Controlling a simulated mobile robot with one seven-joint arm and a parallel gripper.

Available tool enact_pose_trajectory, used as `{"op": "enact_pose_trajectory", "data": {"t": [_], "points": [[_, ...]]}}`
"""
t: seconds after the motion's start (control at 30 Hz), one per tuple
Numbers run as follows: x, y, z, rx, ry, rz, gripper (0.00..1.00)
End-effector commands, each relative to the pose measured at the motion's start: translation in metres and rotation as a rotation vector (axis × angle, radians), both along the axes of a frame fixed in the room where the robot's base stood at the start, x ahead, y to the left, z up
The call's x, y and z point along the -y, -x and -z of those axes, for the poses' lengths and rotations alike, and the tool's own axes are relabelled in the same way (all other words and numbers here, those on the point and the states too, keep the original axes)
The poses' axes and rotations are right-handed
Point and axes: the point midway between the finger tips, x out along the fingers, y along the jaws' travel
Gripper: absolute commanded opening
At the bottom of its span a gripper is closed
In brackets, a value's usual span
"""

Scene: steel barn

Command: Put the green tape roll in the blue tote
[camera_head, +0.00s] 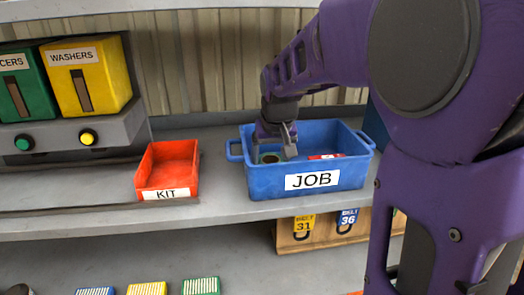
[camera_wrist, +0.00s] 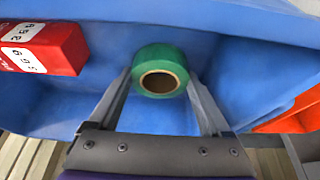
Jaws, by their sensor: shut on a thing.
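The blue tote (camera_head: 262,183) with a JOB label stands on the grey shelf; its blue inside fills much of the wrist view (camera_wrist: 245,75). My gripper (camera_head: 276,152) reaches down into the tote's left part. In the wrist view my gripper (camera_wrist: 160,90) has its two fingers on either side of the green tape roll (camera_wrist: 160,58), shut on it. The roll's brown core faces the camera. In the head view the green tape roll (camera_head: 269,158) shows only partly, inside the tote between the fingers. Whether it touches the tote floor I cannot tell.
A red box with white labels (camera_wrist: 40,48) lies in the tote; it also shows in the head view (camera_head: 325,156). An orange KIT bin (camera_head: 168,168) stands left of the tote. Green and yellow dispensers (camera_head: 87,75) stand further left.

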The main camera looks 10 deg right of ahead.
Motion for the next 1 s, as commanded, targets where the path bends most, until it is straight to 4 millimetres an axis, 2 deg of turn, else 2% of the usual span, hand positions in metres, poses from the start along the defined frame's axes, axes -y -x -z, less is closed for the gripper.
{"op": "enact_pose_trajectory", "data": {"t": [0.23,0.27,0.33,0.57,0.67,1.0], "points": [[0.0,0.0,0.004,0.001,0.0,0.0,0.26],[0.0,0.0,0.003,0.0,0.0,0.0,0.86],[0.0,0.0,0.003,0.0,0.0,0.0,0.98],[0.0,0.0,0.002,0.001,0.0,0.0,1.0],[0.0,0.0,-0.004,0.002,0.0,0.0,1.0],[0.0,0.021,-0.054,0.004,0.0,0.0,1.0]]}}
